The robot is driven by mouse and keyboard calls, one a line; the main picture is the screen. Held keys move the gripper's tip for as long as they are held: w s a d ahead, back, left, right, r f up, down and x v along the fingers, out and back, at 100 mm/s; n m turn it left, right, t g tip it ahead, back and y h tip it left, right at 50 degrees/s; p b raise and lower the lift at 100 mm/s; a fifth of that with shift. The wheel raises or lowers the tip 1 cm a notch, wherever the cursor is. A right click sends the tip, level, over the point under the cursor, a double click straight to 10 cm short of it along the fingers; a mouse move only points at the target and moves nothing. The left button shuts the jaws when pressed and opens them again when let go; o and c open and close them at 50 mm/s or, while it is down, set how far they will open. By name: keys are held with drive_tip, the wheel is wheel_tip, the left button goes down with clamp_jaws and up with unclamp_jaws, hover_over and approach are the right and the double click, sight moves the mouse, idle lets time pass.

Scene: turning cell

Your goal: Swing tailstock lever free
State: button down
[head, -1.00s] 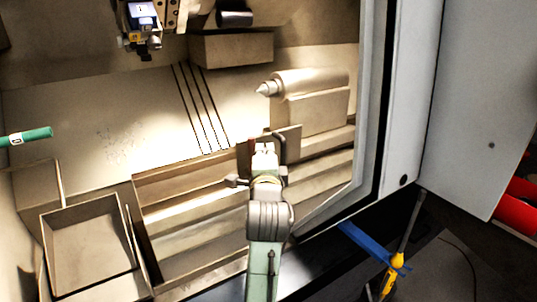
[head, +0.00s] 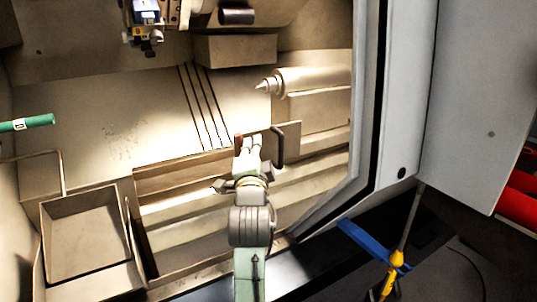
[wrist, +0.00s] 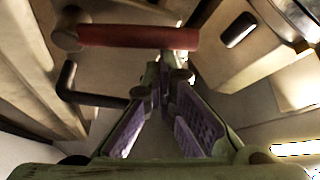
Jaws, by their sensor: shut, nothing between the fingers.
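The tailstock (head: 310,82) stands at the right inside the lathe, its pointed centre facing left. A lever with a red grip (wrist: 140,36) crosses the top of the wrist view from a dark hub at its left. The grip's dark red end (head: 239,140) shows in the head view just left of my gripper tips. A black bent bar (wrist: 95,98) lies below the red grip; it also shows right of my gripper (head: 279,145). My gripper (wrist: 167,80) is shut and empty, its tips close to the red grip's right end. Contact is not clear.
A pale open bin (head: 85,240) stands at the lower left. A green cylinder (head: 28,123) juts in at the left. The machine's door edge (head: 400,110) rises on the right. A turret tool (head: 145,30) hangs at the top. The slotted panel is clear.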

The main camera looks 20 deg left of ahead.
sight(241, 146)
drive_tip(key=n+y+b, duration=0.1)
drive_tip(key=n, duration=0.1)
drive_tip(key=s+a+f+n+y+b, duration=0.1)
drive_tip(key=b, duration=0.1)
drive_tip(key=s+a+n+y+b, duration=0.1)
drive_tip(key=n, duration=0.1)
drive_tip(key=shift+s+f+n+t, duration=0.2)
drive_tip(key=shift+f+n+t, duration=0.1)
drive_tip(key=shift+t, duration=0.1)
drive_tip(key=n+y+b, duration=0.1)
drive_tip(key=n, duration=0.1)
drive_tip(key=s+a+f+n+y+b, duration=0.1)
drive_tip(key=n, duration=0.1)
drive_tip(key=s+n+y+b, duration=0.1)
drive_tip(key=n+b, duration=0.1)
drive_tip(key=shift+s+a+f+g+y, duration=0.1)
drive_tip(key=shift+a+f+g+y, duration=0.2)
drive_tip(key=shift+f+g+y, duration=0.1)
